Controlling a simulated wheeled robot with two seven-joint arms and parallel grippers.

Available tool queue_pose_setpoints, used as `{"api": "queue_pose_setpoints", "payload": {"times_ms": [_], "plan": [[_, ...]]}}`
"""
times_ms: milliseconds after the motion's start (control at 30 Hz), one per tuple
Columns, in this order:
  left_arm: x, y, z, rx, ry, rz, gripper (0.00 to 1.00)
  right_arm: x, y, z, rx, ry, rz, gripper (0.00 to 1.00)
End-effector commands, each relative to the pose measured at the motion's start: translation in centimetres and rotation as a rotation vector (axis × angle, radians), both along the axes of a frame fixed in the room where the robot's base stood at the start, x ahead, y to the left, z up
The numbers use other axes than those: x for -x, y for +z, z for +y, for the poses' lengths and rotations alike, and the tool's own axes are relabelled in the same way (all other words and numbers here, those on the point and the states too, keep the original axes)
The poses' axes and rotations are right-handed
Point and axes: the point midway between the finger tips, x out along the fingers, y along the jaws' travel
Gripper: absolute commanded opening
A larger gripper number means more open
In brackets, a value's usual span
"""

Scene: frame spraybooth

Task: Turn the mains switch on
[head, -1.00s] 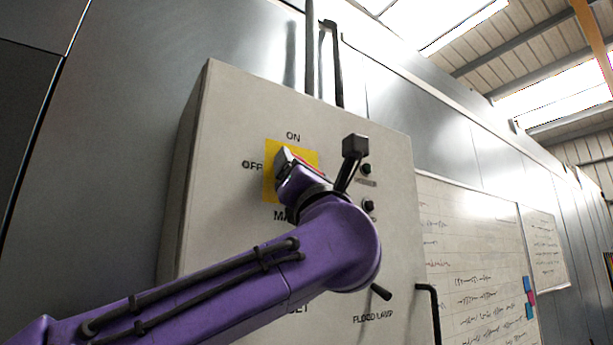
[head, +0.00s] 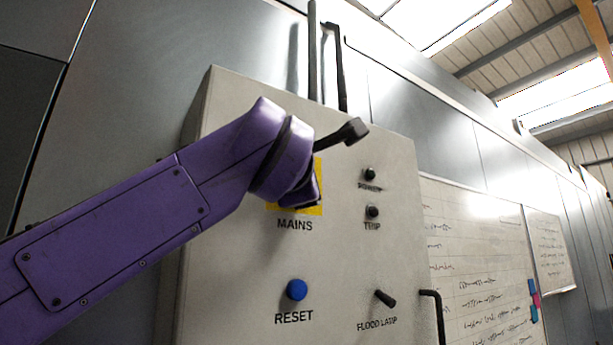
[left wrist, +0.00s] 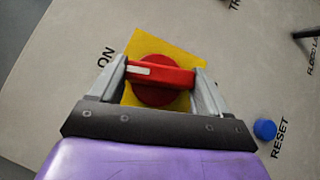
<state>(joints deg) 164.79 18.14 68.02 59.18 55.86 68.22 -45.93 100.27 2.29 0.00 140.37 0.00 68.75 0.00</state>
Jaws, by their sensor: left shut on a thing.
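The mains switch is a red rotary knob with a bar handle (left wrist: 175,76) on a yellow plate (left wrist: 188,49) in the left wrist view. My left gripper (left wrist: 161,75) is shut on the bar handle, one finger at each end. The handle's white-marked end points left, nearly towards the ON label (left wrist: 105,57). The OFF label is hidden. In the head view, my left wrist (head: 290,160) covers the knob, and only part of the yellow plate (head: 316,208) shows above the MAINS label. My right gripper is not in view.
The pale control box (head: 235,300) also bears a blue RESET button (head: 297,290), two small black knobs beside POWER (head: 370,174) and TRIP (head: 373,211), and a FLOOD LAMP lever (head: 385,298). A whiteboard (head: 480,265) hangs to the right. Conduits rise above the box.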

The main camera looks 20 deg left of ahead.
Motion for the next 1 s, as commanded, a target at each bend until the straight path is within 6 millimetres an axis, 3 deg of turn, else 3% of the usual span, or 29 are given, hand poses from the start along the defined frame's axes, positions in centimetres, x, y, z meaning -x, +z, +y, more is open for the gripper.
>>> {"api": "queue_pose_setpoints", "payload": {"times_ms": [400,1000], "plan": [[-0.01,0.19,-0.03,-0.145,0.000,0.189,0.46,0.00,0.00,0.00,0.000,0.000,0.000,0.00],[-0.04,0.16,0.03,-0.183,0.002,0.236,0.46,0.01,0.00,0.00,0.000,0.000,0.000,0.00]]}}
